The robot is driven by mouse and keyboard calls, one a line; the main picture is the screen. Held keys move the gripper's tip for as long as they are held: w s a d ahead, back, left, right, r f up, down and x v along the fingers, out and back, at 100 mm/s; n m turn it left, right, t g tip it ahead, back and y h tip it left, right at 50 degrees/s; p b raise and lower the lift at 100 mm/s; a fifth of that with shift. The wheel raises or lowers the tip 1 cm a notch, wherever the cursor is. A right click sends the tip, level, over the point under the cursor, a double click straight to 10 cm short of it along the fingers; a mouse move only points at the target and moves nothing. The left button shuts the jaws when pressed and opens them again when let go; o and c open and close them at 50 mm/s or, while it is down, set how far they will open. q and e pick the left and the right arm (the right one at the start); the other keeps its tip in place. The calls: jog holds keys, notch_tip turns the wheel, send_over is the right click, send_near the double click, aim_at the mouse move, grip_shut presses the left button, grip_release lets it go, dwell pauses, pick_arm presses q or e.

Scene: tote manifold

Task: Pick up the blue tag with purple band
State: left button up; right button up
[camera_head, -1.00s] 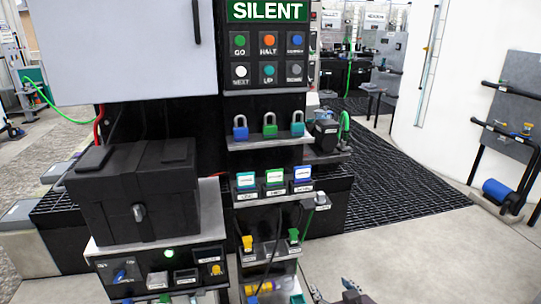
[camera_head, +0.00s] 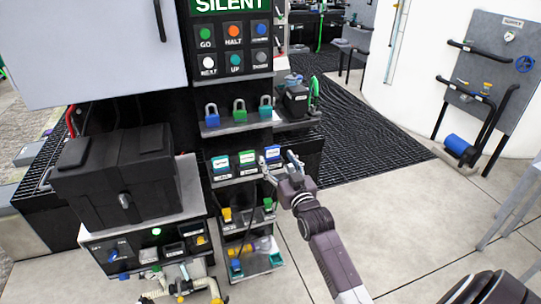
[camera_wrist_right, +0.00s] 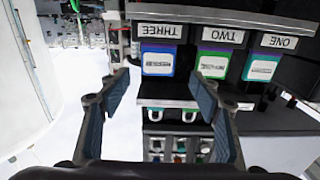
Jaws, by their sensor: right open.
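The blue tag with a purple band (camera_head: 272,152) is the rightmost of three tags on the ledge below the padlocks. In the right wrist view, upside down, this tag (camera_wrist_right: 158,62) sits under the label THREE. My right gripper (camera_head: 279,166) is open and empty in front of the tag's right end of the ledge. In the wrist view its two fingers (camera_wrist_right: 160,92) stand apart on either side of the tag's line, with the tag beyond their tips. The gripper partly covers the tag's lower part in the head view. My left gripper is not seen.
A green tag (camera_head: 247,158) and a teal tag (camera_head: 220,163) stand close to the left on the same ledge. Several padlocks (camera_head: 239,111) sit on the shelf above. A black box (camera_head: 115,175) stands at left.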

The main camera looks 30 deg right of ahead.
aim_at(273, 152)
jog(key=p+x, duration=0.1)
jog(key=x, duration=0.2)
jog(key=shift+w+d+f, duration=0.15)
jog(key=shift+w+d, duration=0.15)
jog(key=shift+w, duration=0.05)
jog(key=shift+w+d+f, duration=0.1)
jog(key=shift+w, duration=0.4)
jog(key=c, duration=1.2)
jog(key=shift+o, duration=0.2)
notch_tip(273, 152, up, 20)
jog(key=b, duration=0.1)
jog(key=shift+b, duration=0.35)
